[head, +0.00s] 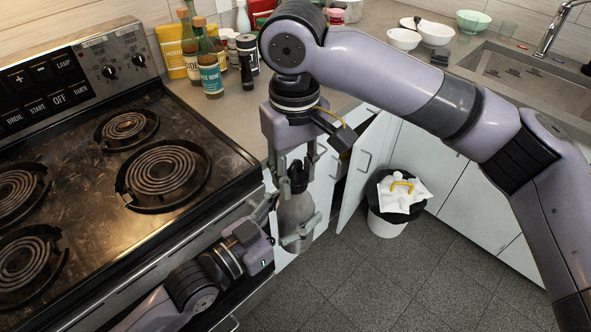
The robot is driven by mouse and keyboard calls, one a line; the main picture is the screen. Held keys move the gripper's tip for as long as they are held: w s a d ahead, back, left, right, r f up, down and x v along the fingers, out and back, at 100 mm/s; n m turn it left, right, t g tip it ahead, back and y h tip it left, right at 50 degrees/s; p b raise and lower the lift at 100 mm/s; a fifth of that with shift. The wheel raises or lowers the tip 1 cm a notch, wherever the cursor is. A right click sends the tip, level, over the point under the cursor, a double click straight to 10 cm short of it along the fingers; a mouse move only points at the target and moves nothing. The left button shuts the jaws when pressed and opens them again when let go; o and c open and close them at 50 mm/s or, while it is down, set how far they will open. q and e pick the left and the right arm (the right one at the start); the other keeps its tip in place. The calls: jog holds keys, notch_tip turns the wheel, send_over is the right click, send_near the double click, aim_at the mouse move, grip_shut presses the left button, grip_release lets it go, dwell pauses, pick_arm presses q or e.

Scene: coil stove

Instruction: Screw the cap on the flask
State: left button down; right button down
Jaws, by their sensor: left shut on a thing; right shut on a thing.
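A grey flask (294,208) is held upright in the air in front of the counter, just right of the stove. My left gripper (292,224) comes in from the lower left and is shut around the flask's body. My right gripper (297,168) points down from above and is shut on a dark cap (298,177). The cap is at the top of the flask, in line with it. I cannot tell whether the cap's threads are engaged, as the fingers partly hide the joint.
The coil stove (95,215) is at the left. Bottles (209,75) and packets stand on the counter behind. Bowls (436,34) and a sink (525,80) are at the back right. A trash bin (386,225) stands on the floor, near an open cabinet door (367,168).

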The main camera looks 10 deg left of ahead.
aim_at(296, 162)
jog(key=c, duration=1.1)
grip_release()
jog(key=shift+r, duration=0.1)
jog(key=shift+r, duration=2.25)
jog(key=shift+c, duration=0.4)
